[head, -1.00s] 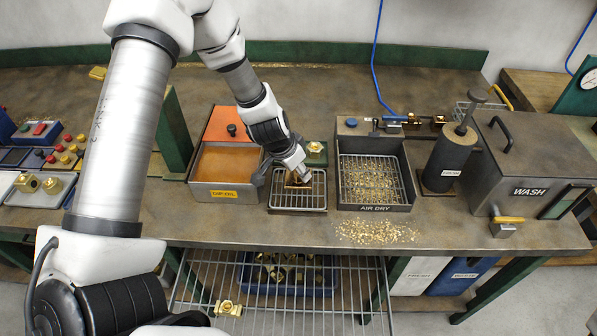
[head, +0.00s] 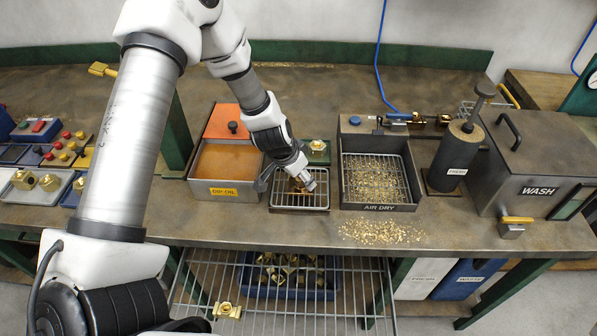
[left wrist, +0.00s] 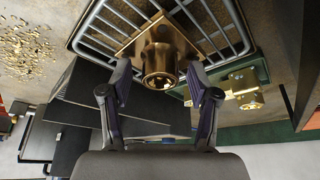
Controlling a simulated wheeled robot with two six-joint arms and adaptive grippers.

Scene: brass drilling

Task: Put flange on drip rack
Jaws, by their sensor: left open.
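The brass flange has a square plate and a round hub. In the left wrist view the flange (left wrist: 158,52) lies on the wire grid of the drip rack (left wrist: 96,22), hub towards the camera. My left gripper (left wrist: 159,76) is open, its two fingers on either side of the hub with gaps visible. In the head view my left gripper (head: 303,182) is low over the drip rack (head: 299,209) and covers most of the flange. My right gripper is not in view.
A dip oil tank (head: 224,193) stands left of the rack, and the air dry tray (head: 376,208) with chips stands to its right. A green fixture (head: 317,152) is just behind. Chips (head: 380,232) lie on the bench front. A wash box (head: 535,170) is at right.

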